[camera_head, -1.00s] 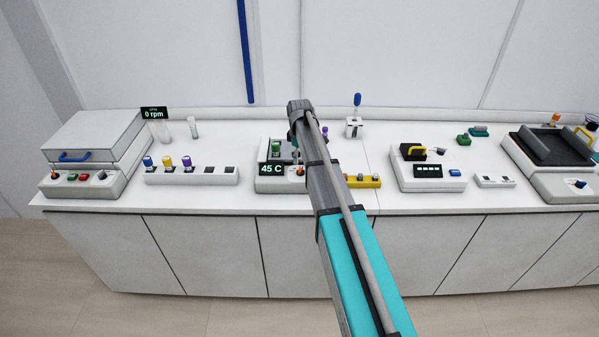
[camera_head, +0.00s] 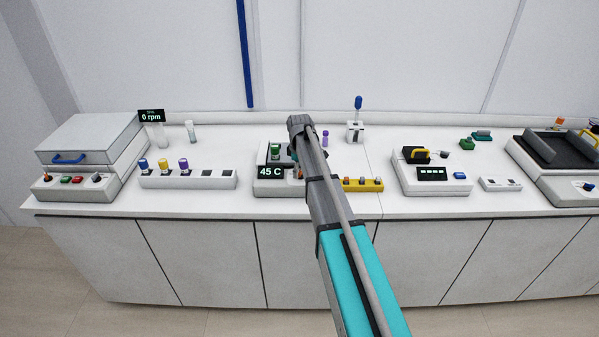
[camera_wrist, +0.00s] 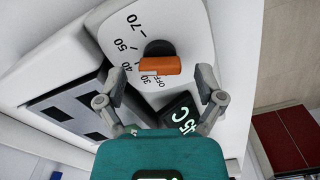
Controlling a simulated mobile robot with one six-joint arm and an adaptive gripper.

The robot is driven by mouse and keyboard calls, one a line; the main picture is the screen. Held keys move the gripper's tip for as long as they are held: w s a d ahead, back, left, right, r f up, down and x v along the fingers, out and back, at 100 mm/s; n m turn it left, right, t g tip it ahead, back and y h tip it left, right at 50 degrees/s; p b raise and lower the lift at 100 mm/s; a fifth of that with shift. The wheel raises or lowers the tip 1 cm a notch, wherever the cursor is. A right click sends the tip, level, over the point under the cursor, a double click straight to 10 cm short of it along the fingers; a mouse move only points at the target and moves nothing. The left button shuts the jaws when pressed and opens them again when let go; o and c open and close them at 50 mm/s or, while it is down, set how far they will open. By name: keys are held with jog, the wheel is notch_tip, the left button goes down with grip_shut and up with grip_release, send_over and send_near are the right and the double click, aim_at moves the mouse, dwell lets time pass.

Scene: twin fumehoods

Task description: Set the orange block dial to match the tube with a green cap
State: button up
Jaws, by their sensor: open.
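The heating block (camera_head: 270,187) stands near the middle of the bench, with a "45 C" display. A tube with a green cap (camera_head: 276,150) stands upright at the block. In the wrist view, the dial (camera_wrist: 158,64) has an orange bar on a black knob. Around it is a scale with OFF, 30, 40, 50 and 70; I cannot tell which mark it points to. My gripper (camera_wrist: 162,80) is open, its fingers apart on either side of the dial's lower side, and it holds nothing. The "45 C" display (camera_wrist: 184,120) is partly hidden by my gripper. My arm hides part of the block in the head view.
A white rack (camera_head: 205,181) with blue, yellow and purple caps stands to the left. A yellow rack (camera_head: 362,185) is close on the right. A purple-capped tube (camera_head: 325,138) stands behind. Farther right is a device with a yellow handle (camera_head: 432,174). A lidded machine (camera_head: 90,140) stands far left.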

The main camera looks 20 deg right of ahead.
jog(key=c, duration=1.1)
jog(key=shift+c, duration=0.2)
jog(key=shift+m, duration=1.9)
jog(key=o, duration=1.1)
jog(key=shift+o, duration=0.2)
jog(key=shift+n, duration=0.4)
